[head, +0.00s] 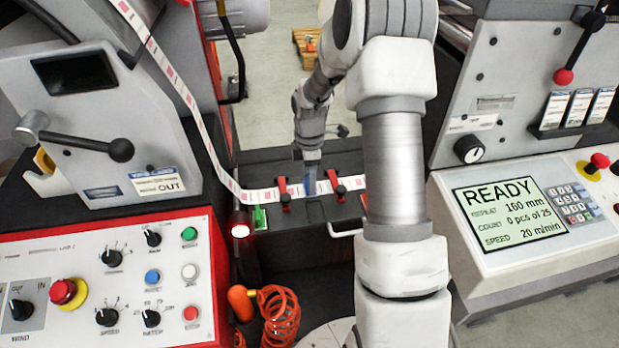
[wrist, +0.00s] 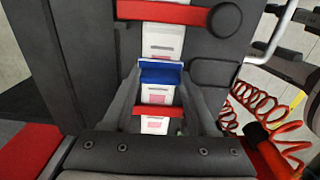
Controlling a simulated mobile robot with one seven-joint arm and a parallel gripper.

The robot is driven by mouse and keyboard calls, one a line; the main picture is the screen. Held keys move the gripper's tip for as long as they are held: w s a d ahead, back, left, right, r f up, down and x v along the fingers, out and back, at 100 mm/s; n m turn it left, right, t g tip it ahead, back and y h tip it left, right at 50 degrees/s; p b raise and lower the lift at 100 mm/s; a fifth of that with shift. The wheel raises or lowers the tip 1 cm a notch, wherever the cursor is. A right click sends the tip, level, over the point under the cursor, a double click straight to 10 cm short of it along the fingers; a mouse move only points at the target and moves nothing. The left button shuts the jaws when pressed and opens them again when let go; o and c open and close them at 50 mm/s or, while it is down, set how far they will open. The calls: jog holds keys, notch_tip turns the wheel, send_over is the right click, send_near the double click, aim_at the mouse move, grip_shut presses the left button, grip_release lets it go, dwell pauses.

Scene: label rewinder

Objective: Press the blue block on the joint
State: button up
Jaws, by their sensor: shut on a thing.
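The blue block (wrist: 161,73) sits between the fingertips of my gripper (wrist: 160,85), which is shut on it. In the wrist view it lies over the white label web (wrist: 158,95), between two red clamp bars (wrist: 165,12). In the head view the web (head: 262,195) runs across the dark splice table, and the block (head: 312,185) shows as a small blue patch below my gripper (head: 311,165). I cannot tell whether the block touches the web. The joint is not visible, perhaps under the block.
Red clamps (head: 284,194) stand close on both sides of my gripper. A panel with a READY display (head: 510,212) is at the right. An orange coiled hose (head: 280,315) hangs in front.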

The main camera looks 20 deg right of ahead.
jog(key=shift+r+p, duration=1.8)
jog(key=shift+r, duration=0.65)
jog(key=shift+r, duration=0.1)
jog(key=shift+r+p, duration=1.3)
jog(key=shift+r, duration=0.15)
